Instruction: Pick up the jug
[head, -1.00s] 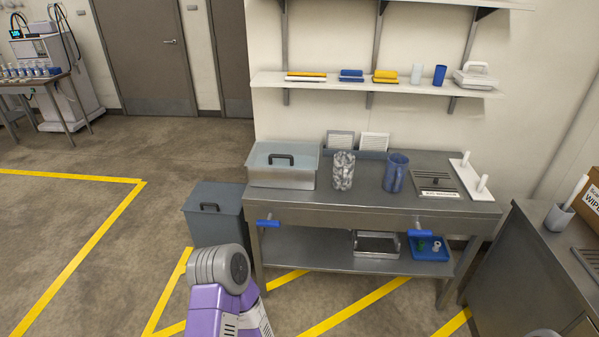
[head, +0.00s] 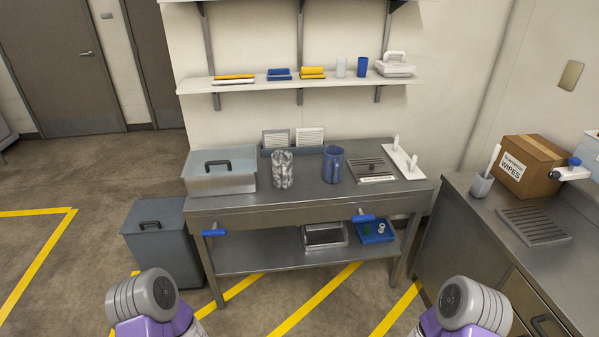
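The jug (head: 333,165) is blue, with a handle. It stands upright on the steel table (head: 310,200), right of a clear, patterned vessel (head: 282,170). Both of my arms show at the bottom edge of the head view, only as grey and purple links. Neither gripper is in view, and nothing of mine touches the jug.
A lidded steel box (head: 220,178) stands at the table's left, with a slotted tray (head: 371,170) and white pegged board (head: 403,160) at its right. A shelf (head: 300,86) hangs above. A grey bin (head: 160,243) stands left; a side counter (head: 480,211) stands right.

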